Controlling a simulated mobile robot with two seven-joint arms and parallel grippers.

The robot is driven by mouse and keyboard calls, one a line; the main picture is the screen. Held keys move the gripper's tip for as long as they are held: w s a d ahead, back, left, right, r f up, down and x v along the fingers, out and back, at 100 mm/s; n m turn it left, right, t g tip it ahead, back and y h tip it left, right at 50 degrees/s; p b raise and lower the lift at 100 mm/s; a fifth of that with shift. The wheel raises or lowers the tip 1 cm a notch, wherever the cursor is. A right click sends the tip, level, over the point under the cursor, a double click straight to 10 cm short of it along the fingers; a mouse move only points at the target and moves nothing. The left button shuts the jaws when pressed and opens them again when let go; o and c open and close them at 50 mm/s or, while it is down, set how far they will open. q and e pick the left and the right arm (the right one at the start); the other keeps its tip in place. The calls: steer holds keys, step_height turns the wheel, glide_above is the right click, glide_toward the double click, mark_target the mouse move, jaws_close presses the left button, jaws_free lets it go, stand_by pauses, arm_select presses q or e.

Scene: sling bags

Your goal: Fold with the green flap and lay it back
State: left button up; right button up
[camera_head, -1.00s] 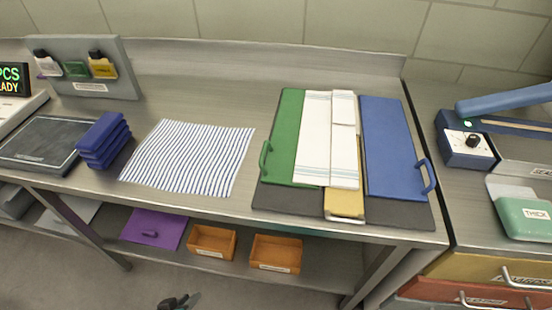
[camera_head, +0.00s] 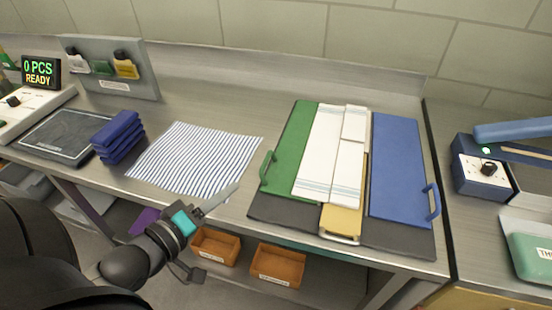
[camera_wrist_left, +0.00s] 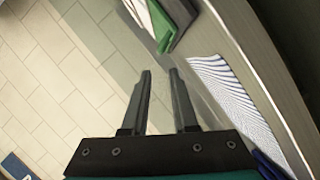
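The folding board has a green flap (camera_head: 291,150) on the left with a green handle, a blue flap (camera_head: 397,170) on the right and a yellow flap (camera_head: 342,221) at the front middle. All lie flat on a dark base (camera_head: 285,211). A white cloth (camera_head: 320,150) with thin stripes near its front hem lies lengthwise over the middle, partly over the green flap, with its right part folded over. My left gripper (camera_head: 222,199) is at the table's front edge, left of the green handle and apart from it. In the left wrist view its fingers (camera_wrist_left: 160,85) are apart and empty. My right gripper is out of view.
A blue-striped cloth (camera_head: 195,158) lies flat left of the board. Folded blue cloths (camera_head: 118,137) are stacked beside a dark scale plate (camera_head: 62,136). A sealer (camera_head: 483,167) stands at right. Orange bins (camera_head: 277,264) sit on the lower shelf.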

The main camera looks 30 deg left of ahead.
mark_target(265, 162)
arm_select(q)
steer(key=b+x, duration=0.1)
steer(key=x, duration=0.2)
steer(key=shift+w+f, duration=0.15)
steer(key=shift+w, duration=0.25)
steer(key=shift+b+x, duration=1.05)
steer(key=shift+x, duration=4.15)
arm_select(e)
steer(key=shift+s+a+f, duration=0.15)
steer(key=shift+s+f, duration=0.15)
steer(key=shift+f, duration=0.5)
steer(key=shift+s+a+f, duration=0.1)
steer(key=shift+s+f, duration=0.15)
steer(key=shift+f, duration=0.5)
arm_select(q)
steer(key=shift+d, duration=0.15)
jaws_close()
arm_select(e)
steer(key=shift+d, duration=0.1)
